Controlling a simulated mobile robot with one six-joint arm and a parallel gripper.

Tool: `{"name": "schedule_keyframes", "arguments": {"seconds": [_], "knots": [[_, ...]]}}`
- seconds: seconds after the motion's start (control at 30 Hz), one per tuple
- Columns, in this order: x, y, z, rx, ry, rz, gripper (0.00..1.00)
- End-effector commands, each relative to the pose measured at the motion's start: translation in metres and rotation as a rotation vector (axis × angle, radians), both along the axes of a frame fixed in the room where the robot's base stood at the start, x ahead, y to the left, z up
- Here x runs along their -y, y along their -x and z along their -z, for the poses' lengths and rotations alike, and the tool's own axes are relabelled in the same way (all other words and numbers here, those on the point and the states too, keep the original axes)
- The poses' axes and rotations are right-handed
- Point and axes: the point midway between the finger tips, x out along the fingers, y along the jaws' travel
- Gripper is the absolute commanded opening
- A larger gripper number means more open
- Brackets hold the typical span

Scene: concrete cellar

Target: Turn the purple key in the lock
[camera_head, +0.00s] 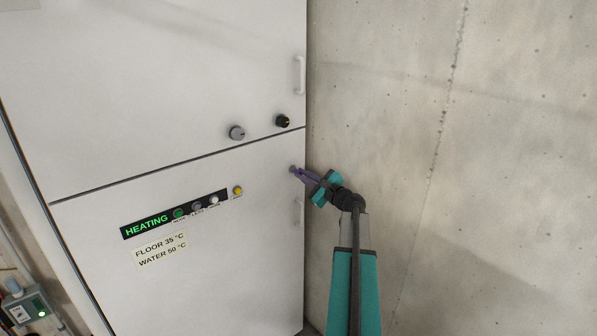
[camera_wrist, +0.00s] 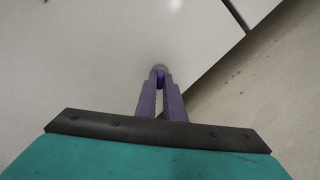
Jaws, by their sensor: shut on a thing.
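The purple key (camera_wrist: 160,77) shows between my fingertips in the wrist view, small and partly hidden by them. My gripper (camera_head: 298,172) has purple fingers and is shut on the key, right at the cabinet door. The lock (camera_head: 292,169) is a small grey round fitting near the right edge of the lower door; it also shows just beyond the fingertips in the wrist view (camera_wrist: 158,68). The key is at the lock's face. How deep it sits and its turn angle cannot be told.
The white cabinet carries a grey knob (camera_head: 237,132), a black knob (camera_head: 283,121), a yellow button (camera_head: 238,190), a HEATING panel (camera_head: 147,226) and door handles (camera_head: 298,211). A concrete wall (camera_head: 450,150) stands to the right. A small grey box (camera_head: 27,308) is at lower left.

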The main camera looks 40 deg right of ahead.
Motion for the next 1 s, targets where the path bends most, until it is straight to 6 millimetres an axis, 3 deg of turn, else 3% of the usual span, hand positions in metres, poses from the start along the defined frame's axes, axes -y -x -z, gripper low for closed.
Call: {"name": "schedule_keyframes", "arguments": {"seconds": [0.4, 1.0], "knots": [[-0.0001, -0.0006, -0.0013, 0.016, -0.190, 0.000, 0.00], [-0.0002, -0.0007, -0.0013, 0.023, -0.290, -0.001, 0.00]]}}
